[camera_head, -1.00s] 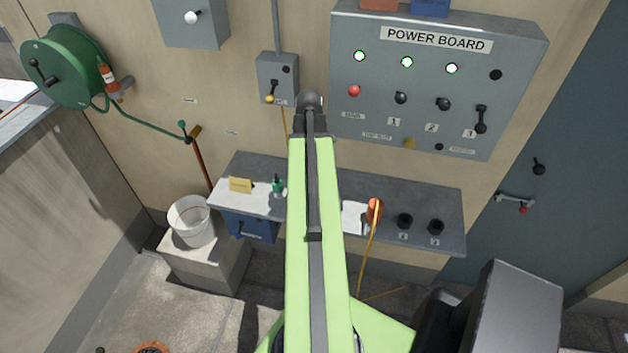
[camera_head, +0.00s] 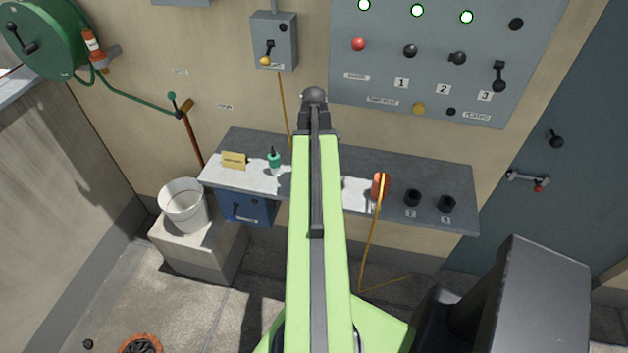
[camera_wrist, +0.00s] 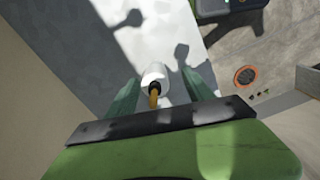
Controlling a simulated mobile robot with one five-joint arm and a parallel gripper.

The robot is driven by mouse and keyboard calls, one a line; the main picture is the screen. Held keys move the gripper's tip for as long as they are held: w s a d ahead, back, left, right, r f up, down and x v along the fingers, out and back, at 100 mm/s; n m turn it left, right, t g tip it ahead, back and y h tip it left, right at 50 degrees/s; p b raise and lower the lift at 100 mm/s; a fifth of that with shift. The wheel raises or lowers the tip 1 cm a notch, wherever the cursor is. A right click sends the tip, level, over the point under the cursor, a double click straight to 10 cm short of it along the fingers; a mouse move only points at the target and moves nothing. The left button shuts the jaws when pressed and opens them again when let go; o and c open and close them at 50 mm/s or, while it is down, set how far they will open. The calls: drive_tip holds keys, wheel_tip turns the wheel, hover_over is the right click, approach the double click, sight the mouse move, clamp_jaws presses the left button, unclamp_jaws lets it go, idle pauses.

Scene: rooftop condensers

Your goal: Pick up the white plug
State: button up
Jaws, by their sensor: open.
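The white plug (camera_wrist: 155,73) shows in the wrist view, with a yellow cord (camera_wrist: 154,96) at its near end. It lies between the two fingers of my gripper (camera_wrist: 160,83), which are apart, with a gap on each side of it. Whether it rests on the bench beneath is unclear. In the head view my arm covers the plug and my fingers. There a yellow cord (camera_head: 283,108) runs from a small grey switch box (camera_head: 274,42) down behind my arm.
The grey bench (camera_head: 440,170) holds a yellow card (camera_head: 234,160), a green bottle-like object (camera_head: 274,162), an orange plug (camera_head: 380,186) with its cord, and two black sockets. A white bucket (camera_head: 184,206) stands on a block at left. The power board (camera_head: 440,85) is above.

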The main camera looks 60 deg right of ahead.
drive_tip(key=f+b, duration=0.5)
drive_tip(key=shift+d+f, duration=0.2)
drive_tip(key=shift+d, duration=0.15)
drive_tip(key=shift+r, duration=0.2)
clamp_jaws()
